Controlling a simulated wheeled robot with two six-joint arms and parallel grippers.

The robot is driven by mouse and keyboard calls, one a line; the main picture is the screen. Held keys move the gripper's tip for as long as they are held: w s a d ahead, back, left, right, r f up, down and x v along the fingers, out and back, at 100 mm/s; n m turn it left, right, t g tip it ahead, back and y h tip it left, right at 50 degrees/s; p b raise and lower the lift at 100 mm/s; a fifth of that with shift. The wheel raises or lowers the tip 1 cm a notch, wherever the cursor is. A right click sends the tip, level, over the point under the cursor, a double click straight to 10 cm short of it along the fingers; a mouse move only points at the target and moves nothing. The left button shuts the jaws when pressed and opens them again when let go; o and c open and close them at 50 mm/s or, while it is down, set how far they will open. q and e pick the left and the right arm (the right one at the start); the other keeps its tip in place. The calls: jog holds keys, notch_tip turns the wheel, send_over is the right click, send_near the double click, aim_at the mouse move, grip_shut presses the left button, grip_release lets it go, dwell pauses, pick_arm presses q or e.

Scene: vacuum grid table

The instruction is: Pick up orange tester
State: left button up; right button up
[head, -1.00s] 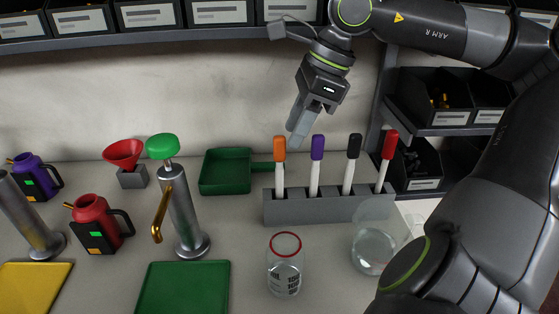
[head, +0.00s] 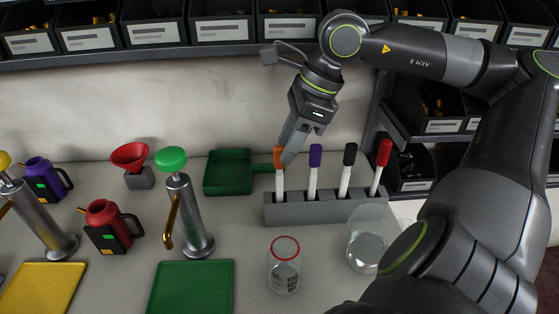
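The orange tester (head: 279,160) stands upright in the leftmost slot of a grey rack (head: 325,209). It has an orange cap and a white body. My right gripper (head: 289,154) points down at the cap, and its fingers overlap the cap's right side in the head view. The fingers are seen nearly edge-on, so their gap and any grip on the cap cannot be made out. My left gripper is not in view.
Purple (head: 315,156), black (head: 349,155) and red (head: 383,154) testers stand in the same rack. A green dustpan-like tray (head: 228,174) lies to the left. A red-rimmed beaker (head: 284,266) and a round glass flask (head: 366,247) stand in front.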

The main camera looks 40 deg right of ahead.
aim_at(279, 168)
jog(key=shift+p+x, duration=0.45)
jog(key=shift+x, duration=0.7)
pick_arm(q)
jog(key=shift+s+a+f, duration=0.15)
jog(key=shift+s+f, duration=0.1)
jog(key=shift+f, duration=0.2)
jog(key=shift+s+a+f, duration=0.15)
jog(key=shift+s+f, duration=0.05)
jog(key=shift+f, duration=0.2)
pick_arm(e)
jog(key=shift+x, duration=0.9)
jog(key=shift+a+r, duration=0.1)
grip_shut()
